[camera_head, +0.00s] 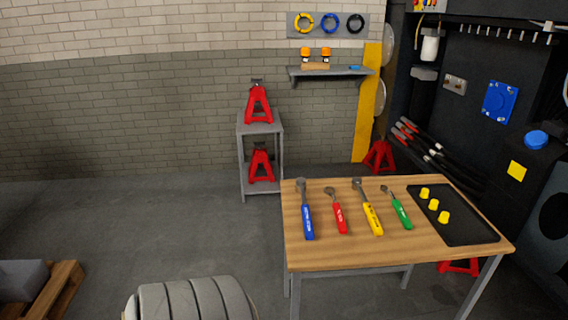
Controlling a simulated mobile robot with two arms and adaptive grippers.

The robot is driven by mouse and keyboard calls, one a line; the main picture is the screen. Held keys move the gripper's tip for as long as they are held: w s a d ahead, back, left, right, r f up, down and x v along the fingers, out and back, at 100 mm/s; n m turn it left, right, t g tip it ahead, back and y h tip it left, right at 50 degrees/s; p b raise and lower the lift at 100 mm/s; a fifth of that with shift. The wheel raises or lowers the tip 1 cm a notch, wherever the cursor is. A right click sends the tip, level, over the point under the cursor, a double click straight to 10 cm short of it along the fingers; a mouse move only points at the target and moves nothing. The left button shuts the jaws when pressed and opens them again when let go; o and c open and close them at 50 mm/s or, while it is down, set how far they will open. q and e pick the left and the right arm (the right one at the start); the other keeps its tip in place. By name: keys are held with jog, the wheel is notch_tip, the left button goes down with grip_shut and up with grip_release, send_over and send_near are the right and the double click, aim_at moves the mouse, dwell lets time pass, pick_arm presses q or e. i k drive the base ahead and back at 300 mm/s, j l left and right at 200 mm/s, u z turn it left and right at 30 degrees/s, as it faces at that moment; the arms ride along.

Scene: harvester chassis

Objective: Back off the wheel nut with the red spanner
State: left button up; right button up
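The red spanner (337,211) lies on the wooden workbench (360,257), second from the left in a row of hand tools. Its grey head points toward the back of the bench and its red handle toward the front. A ribbed grey round thing (190,300), perhaps a wheel or tyre, shows only in part at the bottom edge. I cannot make out a wheel nut on it. Neither of my grippers is in view.
Beside the red spanner lie a blue-handled tool (307,217), a yellow-handled tool (371,214) and a green-handled tool (400,211). A black mat (468,228) holds yellow caps. A grey rack (262,129) with red jack stands is behind. Open floor lies left of the bench.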

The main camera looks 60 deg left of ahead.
aim_at(341, 222)
jog(key=u, duration=1.65)
jog(key=z, duration=2.25)
jog(key=u, duration=2.25)
